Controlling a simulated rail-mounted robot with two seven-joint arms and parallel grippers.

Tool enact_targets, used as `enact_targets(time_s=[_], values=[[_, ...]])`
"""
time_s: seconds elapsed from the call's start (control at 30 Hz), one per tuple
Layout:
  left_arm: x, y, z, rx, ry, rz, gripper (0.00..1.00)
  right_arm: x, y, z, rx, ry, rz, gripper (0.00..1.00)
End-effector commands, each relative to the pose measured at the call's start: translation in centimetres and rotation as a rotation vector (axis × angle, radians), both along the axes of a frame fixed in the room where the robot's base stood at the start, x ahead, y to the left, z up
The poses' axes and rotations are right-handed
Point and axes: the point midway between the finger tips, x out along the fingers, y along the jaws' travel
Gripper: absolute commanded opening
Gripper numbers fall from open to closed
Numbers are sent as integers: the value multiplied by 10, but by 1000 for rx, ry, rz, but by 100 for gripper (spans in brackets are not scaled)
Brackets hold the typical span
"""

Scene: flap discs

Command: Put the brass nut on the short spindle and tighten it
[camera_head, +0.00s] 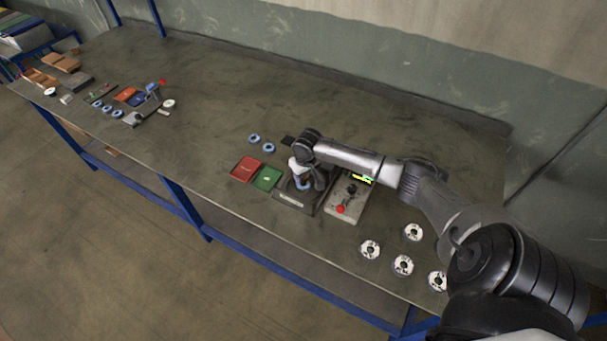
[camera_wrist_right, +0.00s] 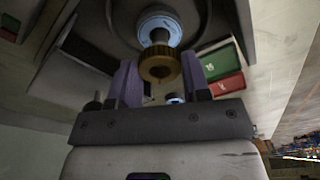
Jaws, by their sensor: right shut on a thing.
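My right gripper (camera_wrist_right: 157,76) is shut on the brass nut (camera_wrist_right: 160,66), a toothed ring that shows between the two fingertips in the right wrist view. A grey stub, likely the short spindle (camera_wrist_right: 160,37), rises from a pale blue ring (camera_wrist_right: 158,18) just beyond the nut. The nut lines up closely with the stub; I cannot tell whether it is threaded on it. In the head view my right gripper (camera_head: 303,177) points down over a dark base (camera_head: 288,197) and hides the nut and most of the spindle. My left gripper is not in view.
A grey block with a red knob (camera_head: 341,209) stands right of the dark base. A red tray (camera_head: 245,169) and a green tray (camera_head: 267,178) lie to its left. Blue rings (camera_head: 268,148) lie behind the trays. Several white discs (camera_head: 403,265) lie at front right.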

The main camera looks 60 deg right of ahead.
Motion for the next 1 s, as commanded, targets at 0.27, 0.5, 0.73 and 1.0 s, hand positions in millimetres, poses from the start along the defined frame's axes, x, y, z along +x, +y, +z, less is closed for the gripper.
enact_targets(time_s=[0.27,0.5,0.73,1.0], values=[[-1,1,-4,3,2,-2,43,0,0,-2,0,-1,0,17],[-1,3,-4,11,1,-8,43,0,0,-2,0,-1,0,17],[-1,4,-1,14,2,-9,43,0,0,-2,0,0,0,17],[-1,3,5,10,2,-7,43,0,1,-3,0,-1,0,17]])
